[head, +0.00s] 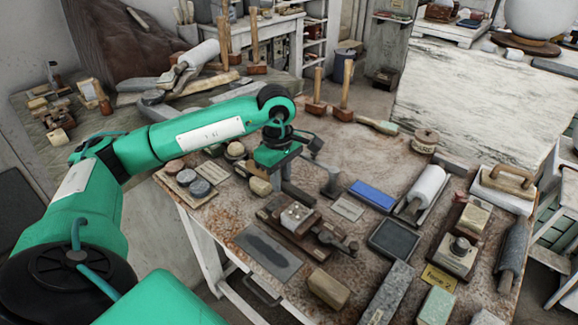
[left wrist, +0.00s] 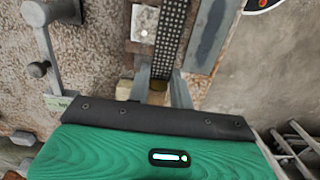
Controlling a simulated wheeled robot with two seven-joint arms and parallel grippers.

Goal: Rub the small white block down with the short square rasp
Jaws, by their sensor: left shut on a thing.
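The small white block (head: 297,214) sits on a brown wooden holder (head: 273,214) on the worktable. It also shows near the top of the left wrist view (left wrist: 144,23), on a dark wooden base. The short square rasp (left wrist: 171,35) is a dark bar with rows of pale dots. My left gripper (left wrist: 160,92) is shut on its near end, and the rasp points away from the gripper, overlapping the block's right side in that view. I cannot tell whether they touch. In the head view my left gripper (head: 283,176) is just behind the block. My right gripper is not in view.
A grey flat stone (head: 268,252) lies in front of the holder, and a blue block (head: 372,195) lies to the right. Round tins (head: 187,178) stand left of the gripper. Several mallets (head: 344,95) stand at the back. The table is crowded, with small bare patches.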

